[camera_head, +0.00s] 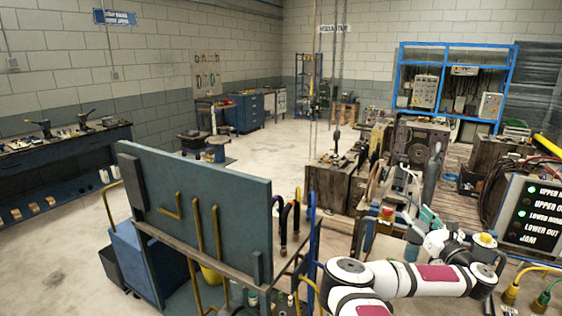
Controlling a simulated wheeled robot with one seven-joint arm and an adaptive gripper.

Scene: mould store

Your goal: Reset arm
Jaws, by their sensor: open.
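My white arm with dark red panels (435,280) is folded across the bottom right of the head view. My gripper (414,238) is at the arm's far end, small and partly hidden by the wrist. It is open, and I see nothing held in it. It is over the cluttered worktop behind the arm; the gap between it and the things there cannot be told.
A blue-grey upright panel (205,200) on a cart stands left of my arm. An indicator board (535,215) with lit green lamps stands at the right. Wooden crates (335,183) and machinery are behind. Pale floor (265,150) is clear beyond the panel.

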